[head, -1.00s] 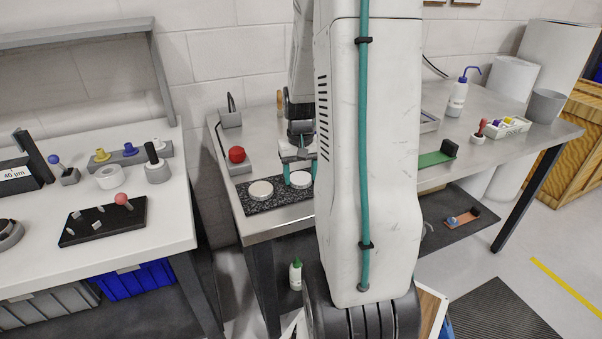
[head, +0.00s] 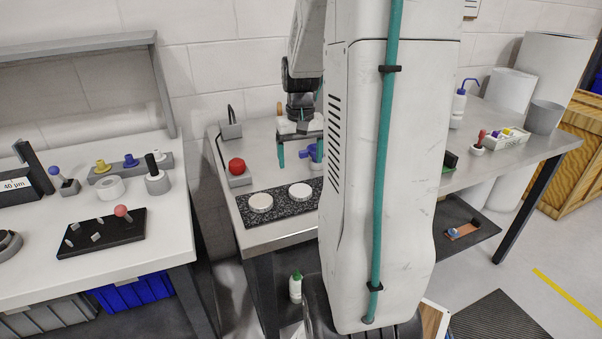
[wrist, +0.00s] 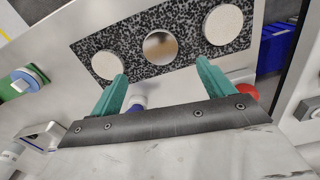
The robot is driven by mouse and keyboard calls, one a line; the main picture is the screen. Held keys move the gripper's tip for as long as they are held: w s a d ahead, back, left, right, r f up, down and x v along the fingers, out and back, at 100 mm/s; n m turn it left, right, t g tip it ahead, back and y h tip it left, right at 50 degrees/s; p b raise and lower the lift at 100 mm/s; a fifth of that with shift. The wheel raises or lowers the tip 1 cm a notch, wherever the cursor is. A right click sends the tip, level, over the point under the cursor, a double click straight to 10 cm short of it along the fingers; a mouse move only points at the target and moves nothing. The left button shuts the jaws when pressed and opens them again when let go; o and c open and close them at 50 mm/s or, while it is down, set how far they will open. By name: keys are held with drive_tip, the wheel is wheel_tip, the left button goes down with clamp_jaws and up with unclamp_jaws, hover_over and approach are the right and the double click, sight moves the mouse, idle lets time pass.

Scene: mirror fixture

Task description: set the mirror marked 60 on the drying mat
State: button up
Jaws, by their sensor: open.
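A dark speckled mat (head: 279,213) lies on the steel bench, with two pale round discs, left (head: 261,203) and right (head: 300,190), in the head view. The wrist view shows three discs on the speckled mat (wrist: 185,56): a shiny mirror (wrist: 160,47) in the middle and matte pale discs at left (wrist: 108,66) and right (wrist: 223,25). No mark 60 is readable. My gripper (head: 300,153) is open, its teal fingers apart and empty, above the bench behind the mat. Its fingers (wrist: 160,88) are clear of the discs. My arm hides part of the bench.
A red button (head: 237,166) on a grey box stands left of the gripper. A blue object (head: 308,152) is close behind the fingers. A separate white table (head: 110,262) is at left.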

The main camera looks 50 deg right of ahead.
drive_tip(key=s+a+r+n, duration=0.15)
drive_tip(key=a+r, duration=0.25)
drive_tip(key=a, duration=0.5)
drive_tip(key=a+r+n, duration=0.2)
drive_tip(key=a+r, duration=0.2)
drive_tip(key=a, duration=0.4)
drive_tip(key=s+a+n+t, duration=0.1)
drive_tip(key=s+a+n, duration=0.3)
drive_tip(key=s+a, duration=0.7)
drive_tip(key=shift+a, duration=1.1)
drive_tip(key=shift+s, duration=0.1)
